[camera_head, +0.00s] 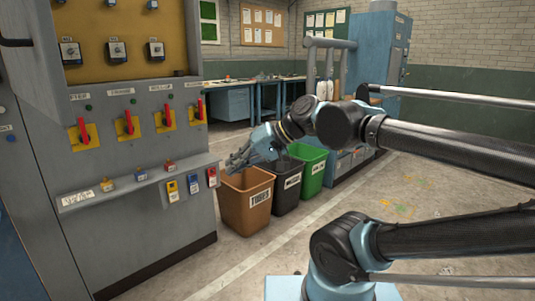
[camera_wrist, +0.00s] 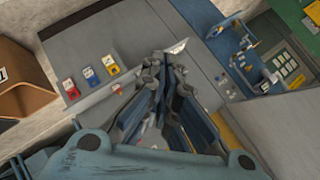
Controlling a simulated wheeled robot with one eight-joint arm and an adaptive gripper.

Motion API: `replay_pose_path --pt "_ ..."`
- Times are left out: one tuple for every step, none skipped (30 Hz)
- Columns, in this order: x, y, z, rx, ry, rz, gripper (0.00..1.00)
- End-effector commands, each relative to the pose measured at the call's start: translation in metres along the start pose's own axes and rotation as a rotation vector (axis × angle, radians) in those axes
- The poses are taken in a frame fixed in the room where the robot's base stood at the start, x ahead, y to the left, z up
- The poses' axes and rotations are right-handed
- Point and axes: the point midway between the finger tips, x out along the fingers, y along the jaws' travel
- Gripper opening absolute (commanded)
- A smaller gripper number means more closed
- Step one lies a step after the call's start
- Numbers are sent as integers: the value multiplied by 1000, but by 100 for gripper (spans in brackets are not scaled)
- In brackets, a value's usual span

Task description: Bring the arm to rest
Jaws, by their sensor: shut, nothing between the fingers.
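My arm reaches in from the right in the head view, partly bent. My gripper (camera_head: 238,160) is held out in front of the grey cabinet, above the brown bin. It is shut and empty. In the wrist view its fingers (camera_wrist: 163,65) are together, pointing toward the cabinet's shelf edge. The gripper appears apart from the cabinet and the bin, but the exact gap cannot be told.
The grey cabinet (camera_head: 140,220) has red switches on yellow plates and a small shelf (camera_head: 140,183) with hanging tags. A brown bin (camera_head: 247,205), a black bin (camera_head: 287,190) and a green bin (camera_head: 311,170) stand beside it. Open floor (camera_head: 260,260) lies in front.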

Motion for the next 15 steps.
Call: replay_pose_path --pt "0 21 0 1 4 50 0" --pt "0 34 1 0 2 81 0" --pt "-1 50 2 -1 -1 123 0" --pt "-2 62 4 0 -3 154 0" --pt "-4 75 6 0 -7 186 0" --pt "-6 91 8 3 -12 228 0" --pt "-8 103 10 6 -16 259 0" --pt "-10 115 13 10 -21 291 0" --pt "-13 131 16 16 -27 333 0" --pt "-16 143 19 22 -33 365 0" --pt "-19 155 22 28 -39 397 0" --pt "-24 170 27 37 -48 439 0" --pt "-28 182 31 45 -55 472 0" --pt "-32 193 35 54 -61 504 0" --pt "-38 207 41 68 -72 546 0"
